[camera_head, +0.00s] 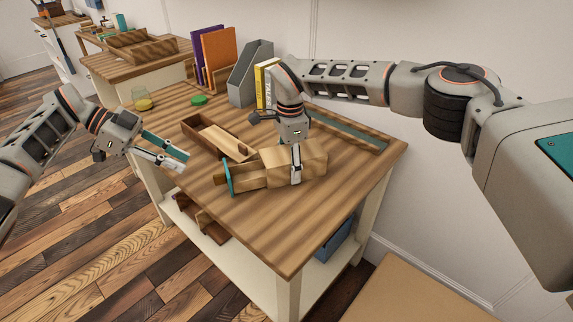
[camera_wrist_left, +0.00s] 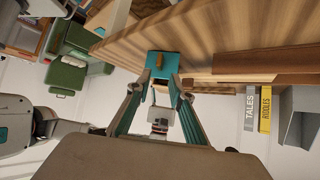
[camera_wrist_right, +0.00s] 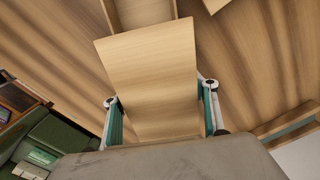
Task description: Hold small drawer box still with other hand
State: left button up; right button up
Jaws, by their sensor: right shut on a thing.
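The small drawer box (camera_head: 308,158) is pale wood and lies on the plank table's right half. Its drawer (camera_head: 250,175) is pulled partly out to the left, with a teal front (camera_head: 229,177) and a wooden knob (camera_head: 218,180). My right gripper (camera_head: 296,172) comes down over the box and is shut on its sides; the right wrist view shows the box top (camera_wrist_right: 155,75) between the fingers. My left gripper (camera_head: 184,161) is open and empty, left of the drawer front and apart from it. The left wrist view shows the teal front (camera_wrist_left: 170,63) and knob (camera_wrist_left: 158,62) beyond the fingertips.
A long wooden tray (camera_head: 190,125) lies behind the drawer. A green lid (camera_head: 199,100), a glass (camera_head: 141,100), a grey file holder (camera_head: 248,75) and books (camera_head: 218,55) stand farther back. The table's front left is clear. A blue bin (camera_head: 335,240) sits on the lower shelf.

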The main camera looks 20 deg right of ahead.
pick_arm(q)
grip_shut()
jog(key=s+a+r+m+t+y, duration=0.1)
jog(key=s+a+m, duration=0.15)
jog(key=m, duration=1.35)
jog(key=s+a+m+t, duration=0.15)
jog(key=a+m, duration=0.25)
jog(key=m, duration=1.3)
jog(key=x, duration=0.4)
jog(key=w+d+r+x, duration=0.1)
jog(key=x, duration=0.7)
jog(key=shift+w+d+r, duration=0.2)
jog(key=shift+d+r, duration=0.05)
jog(key=shift+d, duration=0.65)
